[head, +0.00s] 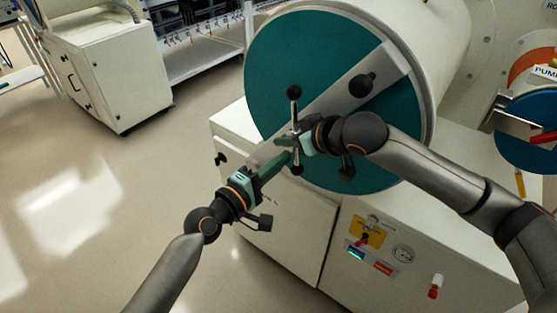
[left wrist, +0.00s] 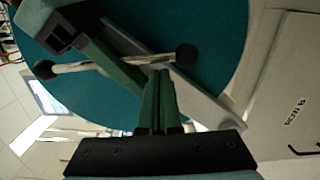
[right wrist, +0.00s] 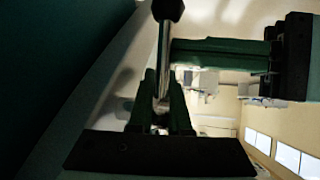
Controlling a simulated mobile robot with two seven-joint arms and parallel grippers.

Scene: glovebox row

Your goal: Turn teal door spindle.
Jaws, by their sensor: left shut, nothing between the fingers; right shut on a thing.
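The round teal door (head: 275,60) closes the big white cylinder, with a pale bar running diagonally across it. Its spindle is a chrome handle (head: 295,112) with a black knob at each end, roughly upright in the head view. It also shows in the left wrist view (left wrist: 75,67) and in the right wrist view (right wrist: 163,45). My right gripper (head: 297,143) is shut on a chrome arm of the spindle; in the right wrist view its fingers (right wrist: 163,95) flank the rod. My left gripper (head: 288,158) is shut and empty, its green fingertips close beside the spindle; contact is unclear.
A black knob (head: 362,84) sticks out of the diagonal bar to the upper right. A white cabinet (head: 290,220) with a yellow-plated switch (head: 367,232) stands below the door. Another blue door (head: 530,115) is at right. Open floor lies at left.

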